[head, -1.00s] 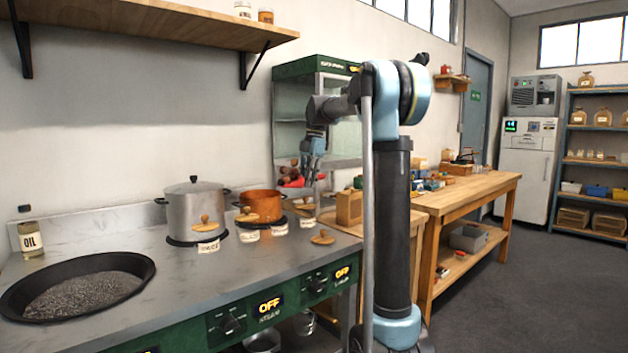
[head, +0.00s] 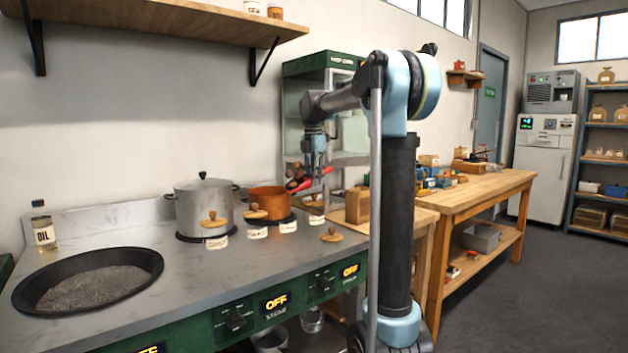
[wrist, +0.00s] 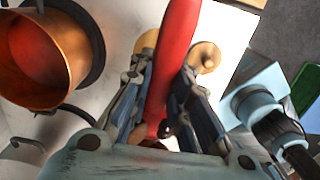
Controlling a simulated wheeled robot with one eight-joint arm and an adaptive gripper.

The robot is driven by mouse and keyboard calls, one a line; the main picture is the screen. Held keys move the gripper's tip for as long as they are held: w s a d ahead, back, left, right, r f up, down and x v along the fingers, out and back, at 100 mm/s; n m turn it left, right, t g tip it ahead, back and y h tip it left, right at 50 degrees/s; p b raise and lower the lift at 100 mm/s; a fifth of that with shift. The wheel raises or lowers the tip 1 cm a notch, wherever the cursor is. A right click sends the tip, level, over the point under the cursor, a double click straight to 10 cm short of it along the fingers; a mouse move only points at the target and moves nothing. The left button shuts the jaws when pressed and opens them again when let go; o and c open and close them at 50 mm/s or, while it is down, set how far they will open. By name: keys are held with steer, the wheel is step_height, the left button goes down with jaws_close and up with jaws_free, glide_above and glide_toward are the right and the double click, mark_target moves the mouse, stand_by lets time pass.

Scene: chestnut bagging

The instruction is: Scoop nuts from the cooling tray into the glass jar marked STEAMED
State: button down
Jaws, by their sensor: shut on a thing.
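My gripper (head: 316,174) is shut on the red handle of a scoop (head: 325,171), in the air beyond the copper pot in the head view. Dark brown nuts (head: 295,170) show at the scoop's left end; how many lie in it is unclear. In the wrist view the red handle (wrist: 176,50) runs between both fingers of my gripper (wrist: 166,85); the scoop's bowl is not clear there. I cannot make out a jar marked STEAMED or the cooling tray.
A steel pot (head: 203,208) and a copper pot (head: 267,203) stand on the counter, the copper one also close in the wrist view (wrist: 40,60). A wide black pan (head: 88,283) and oil bottle (head: 43,228) are at left. A wooden workbench (head: 480,195) stands at right.

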steer(key=shift+s+a+r+h, duration=0.15)
steer(key=shift+a+h, duration=0.1)
steer(key=shift+h, duration=0.15)
steer(key=shift+s+a+r+t+h, duration=0.15)
steer(key=shift+a+r+t+h, duration=0.1)
steer(key=shift+r+t+h, duration=0.25)
steer(key=shift+s+a+r+t+h, duration=0.1)
steer(key=shift+a+r+t+h, duration=0.15)
steer(key=shift+r+t+h, duration=0.25)
steer(key=a+r+h, duration=0.1)
steer(key=s+a+r+t+h, duration=0.2)
steer(key=shift+r+h, duration=0.4)
steer(key=shift+s+a+r+t+h, duration=0.3)
steer(key=shift+s+a+t+h, duration=0.05)
steer(key=shift+a+t+h, duration=0.1)
steer(key=shift+s+a+r+t+h, duration=0.3)
steer(key=shift+a+t+h, duration=0.05)
steer(key=shift+a+h, duration=0.1)
steer(key=shift+d, duration=0.15)
